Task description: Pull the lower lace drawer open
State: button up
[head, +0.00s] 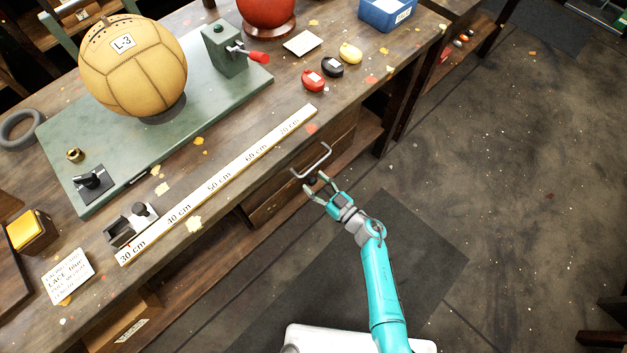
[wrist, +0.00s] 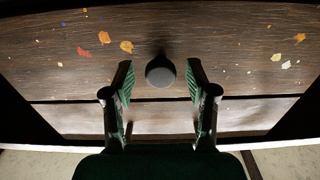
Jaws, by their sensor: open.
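Under the front edge of the workbench, wooden drawer fronts (head: 275,203) show in the head view. A pale U-shaped bar handle (head: 318,161) sticks out from them. My gripper (head: 317,185) is open and empty, just in front of the drawers and close below this handle. In the wrist view, my two green-padded fingers (wrist: 160,88) stand apart on either side of a dark round knob (wrist: 160,71), with no clear contact. Behind it are a wooden panel with coloured specks (wrist: 230,45) and a second panel below it (wrist: 75,117). I cannot tell whether the knob is on the lower drawer.
The workbench top (head: 225,175) carries a white ruler (head: 220,183) along its front edge, a yellow ball (head: 135,75) on a green board (head: 125,150), and a blue bin (head: 387,14). The floor to the right (head: 500,180) is largely clear.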

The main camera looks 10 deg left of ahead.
jog(key=shift+w+a, duration=0.4)
jog(key=shift+a, duration=0.2)
grip_shut()
jog(key=shift+d, duration=0.1)
